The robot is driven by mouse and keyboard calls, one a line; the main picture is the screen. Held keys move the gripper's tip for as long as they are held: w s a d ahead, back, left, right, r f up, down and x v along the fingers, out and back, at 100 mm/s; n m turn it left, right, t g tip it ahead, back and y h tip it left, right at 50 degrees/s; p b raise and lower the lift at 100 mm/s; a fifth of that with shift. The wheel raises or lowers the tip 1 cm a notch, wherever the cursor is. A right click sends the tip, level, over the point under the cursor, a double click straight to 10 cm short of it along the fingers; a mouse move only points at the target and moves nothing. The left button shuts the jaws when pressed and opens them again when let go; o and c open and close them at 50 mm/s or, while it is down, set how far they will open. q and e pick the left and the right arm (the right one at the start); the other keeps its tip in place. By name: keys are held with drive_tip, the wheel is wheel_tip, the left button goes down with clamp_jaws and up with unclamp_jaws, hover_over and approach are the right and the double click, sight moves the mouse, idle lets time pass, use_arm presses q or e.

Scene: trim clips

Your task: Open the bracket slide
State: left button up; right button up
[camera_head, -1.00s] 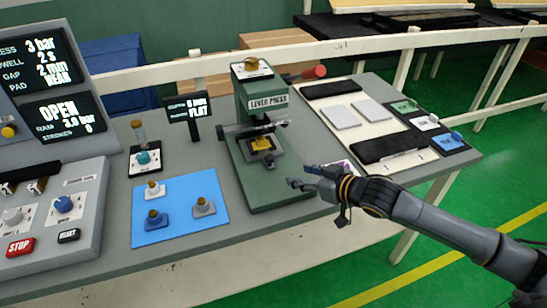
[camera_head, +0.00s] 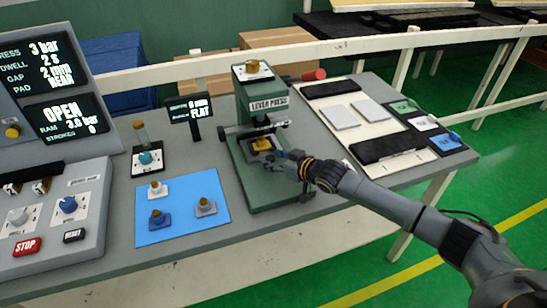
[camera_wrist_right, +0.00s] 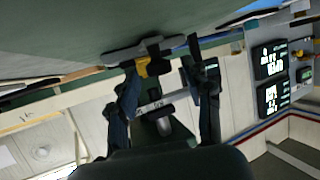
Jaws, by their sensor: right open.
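The green lever press (camera_head: 250,101) stands at the middle of the bench. A small yellow piece (camera_head: 261,144) sits on the dark plate low in its front opening; I take this to be the bracket slide area, but the slide's own edges are too small to tell. My right gripper (camera_head: 286,157) is at the front right of this plate, close to it. In the right wrist view the open fingers (camera_wrist_right: 165,70) have the yellow piece (camera_wrist_right: 152,67) and a grey bar (camera_wrist_right: 125,55) near their tips. Contact cannot be told. My left gripper is not in view.
A blue mat (camera_head: 181,222) with several small knobbed pieces lies left of the press. A control panel (camera_head: 62,215) with screens stands at far left. A white board (camera_head: 366,139) with pads lies to the right. A small sign (camera_head: 190,108) stands behind.

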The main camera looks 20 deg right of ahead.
drive_tip(key=shift+w+a+f, duration=0.15)
drive_tip(key=shift+w, duration=0.1)
